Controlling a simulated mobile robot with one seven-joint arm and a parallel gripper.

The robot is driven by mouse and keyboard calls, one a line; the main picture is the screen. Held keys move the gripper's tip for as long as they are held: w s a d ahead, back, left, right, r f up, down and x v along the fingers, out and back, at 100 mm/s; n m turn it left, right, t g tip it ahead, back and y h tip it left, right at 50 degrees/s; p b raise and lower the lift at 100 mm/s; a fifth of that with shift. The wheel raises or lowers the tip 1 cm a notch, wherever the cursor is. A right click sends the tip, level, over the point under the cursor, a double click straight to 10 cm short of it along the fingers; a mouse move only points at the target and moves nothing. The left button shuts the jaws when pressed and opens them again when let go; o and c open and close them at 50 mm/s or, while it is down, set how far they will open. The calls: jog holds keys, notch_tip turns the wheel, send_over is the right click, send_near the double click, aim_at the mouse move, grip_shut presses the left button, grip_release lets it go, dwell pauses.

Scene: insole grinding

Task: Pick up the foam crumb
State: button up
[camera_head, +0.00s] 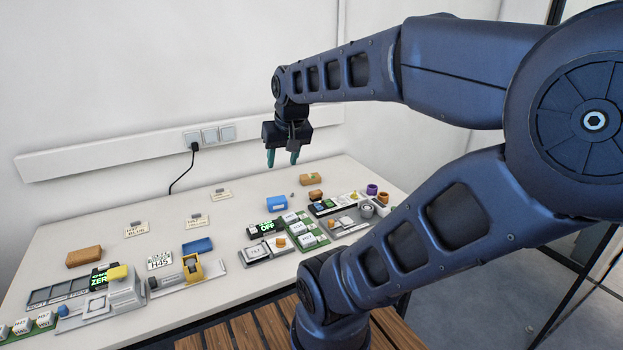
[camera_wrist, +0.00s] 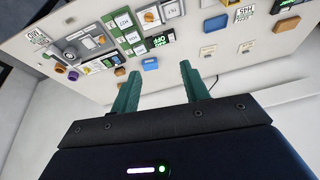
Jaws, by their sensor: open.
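My gripper (camera_head: 282,160) hangs above the back of the white table, pointing down, with its two green fingers apart and nothing between them. I cannot make out the foam crumb for certain. A tiny dark speck (camera_head: 292,196) lies on the table below and slightly right of the fingers in the head view; it is too small to identify. An orange-brown block (camera_head: 310,179) lies at the back of the table, right of the gripper.
A blue block (camera_head: 277,203) and another orange-brown block (camera_head: 315,194) lie near the speck. Devices with switches and labels (camera_head: 300,232) fill the front. A purple ring (camera_head: 372,189) stands at right. The white table (camera_head: 165,212) has free room at the back left. A wall rail (camera_head: 110,154) runs behind.

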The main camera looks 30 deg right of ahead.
jog(key=w+d+m+g, duration=0.1)
jog(key=w+d+m, duration=0.35)
jog(key=w, duration=0.85)
jog(key=m+g+h, duration=0.3)
jog(key=m+h, duration=0.2)
jog(key=m, duration=0.8)
send_over(313, 176)
jog(key=a, duration=0.5)
notch_tip(313, 176, down, 27)
jog(key=shift+n, duration=0.25)
jog(key=x, duration=1)
jog(key=shift+d+f, duration=0.1)
grip_shut()
jog(key=shift+s, duration=0.1)
